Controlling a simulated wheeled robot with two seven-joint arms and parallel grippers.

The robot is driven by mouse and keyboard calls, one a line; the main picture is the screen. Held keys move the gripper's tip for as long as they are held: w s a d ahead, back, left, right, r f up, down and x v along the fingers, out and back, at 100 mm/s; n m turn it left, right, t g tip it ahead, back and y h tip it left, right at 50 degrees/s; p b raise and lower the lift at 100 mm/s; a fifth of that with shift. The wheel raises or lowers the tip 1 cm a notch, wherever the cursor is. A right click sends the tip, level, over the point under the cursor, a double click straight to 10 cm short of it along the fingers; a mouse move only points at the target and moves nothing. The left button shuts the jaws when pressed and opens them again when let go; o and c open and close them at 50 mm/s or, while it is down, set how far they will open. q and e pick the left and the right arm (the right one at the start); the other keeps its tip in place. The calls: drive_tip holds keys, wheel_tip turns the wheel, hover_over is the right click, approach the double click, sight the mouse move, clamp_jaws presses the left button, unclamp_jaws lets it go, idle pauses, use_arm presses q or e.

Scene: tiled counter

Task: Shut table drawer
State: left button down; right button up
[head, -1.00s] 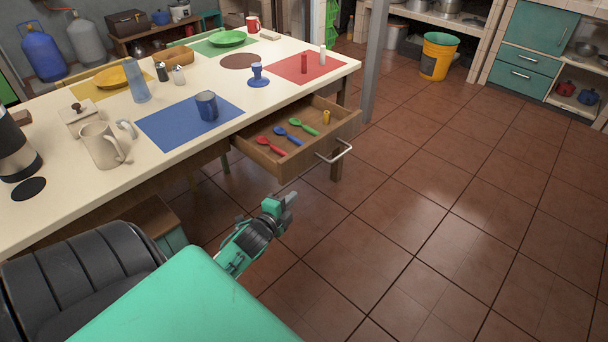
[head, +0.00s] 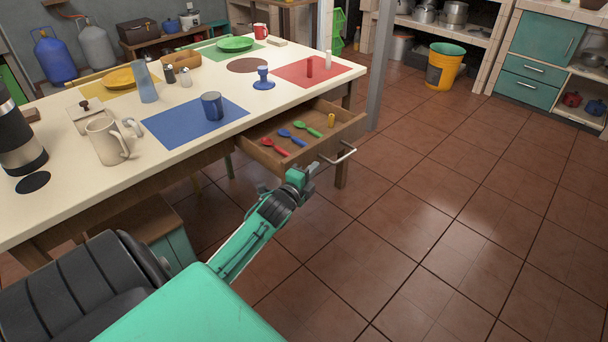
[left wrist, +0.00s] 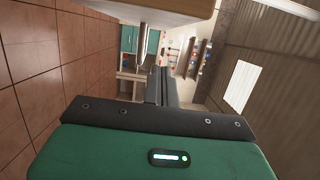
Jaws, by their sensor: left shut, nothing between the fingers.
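The table drawer (head: 343,137) is wooden and pulled open from the side of the cream-topped table (head: 215,143). A metal bar handle (head: 338,155) is on its front. Red, blue and green spoons and a small yellow item lie inside it. My left gripper (head: 304,175) is shut and empty, just in front of the drawer, below and left of the handle in the head view. In the left wrist view the shut fingers (left wrist: 160,88) point forward, with the drawer's wood (left wrist: 165,10) and the metal handle (left wrist: 146,42) above them. My right gripper is not in view.
The tabletop holds a blue mat with a mug (head: 212,106), a beige pitcher (head: 108,140), plates and shakers. A grey post (head: 381,65) stands behind the drawer. The tiled floor (head: 450,230) to the right is clear. A yellow bucket (head: 444,68) stands farther back.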

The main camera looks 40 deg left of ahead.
sight(303, 163)
use_arm(q)
drive_tip(key=shift+w+a, duration=0.2)
drive_tip(key=shift+a, duration=0.8)
drive_tip(key=shift+w+a, duration=0.2)
drive_tip(key=shift+a, duration=0.8)
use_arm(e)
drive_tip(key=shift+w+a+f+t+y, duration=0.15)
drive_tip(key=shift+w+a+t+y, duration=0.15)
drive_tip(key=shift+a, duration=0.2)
use_arm(q)
drive_tip(key=shift+a, duration=0.1)
